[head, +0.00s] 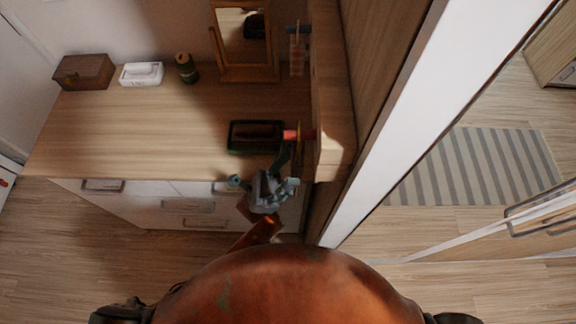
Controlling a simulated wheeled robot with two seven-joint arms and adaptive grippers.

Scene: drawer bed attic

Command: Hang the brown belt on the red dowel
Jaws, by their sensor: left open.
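The red dowel (292,135) sticks out to the left from the side of the wooden cabinet, above the dresser top. A thin brown strip (300,150) shows upright at the dowel, by the cabinet; it may be the brown belt hanging there, but it is too small to be sure. My left gripper (272,180) is open, just below and left of the dowel, over the dresser's front edge. One finger reaches up close to the dowel; I cannot tell whether it touches. My right gripper is out of view.
A dark tray (232,138) with a dark brown shape in it lies left of the dowel. A mirror (243,40), bottle (187,70), white box (141,74) and wooden box (84,72) stand along the back. The dresser's left part is clear.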

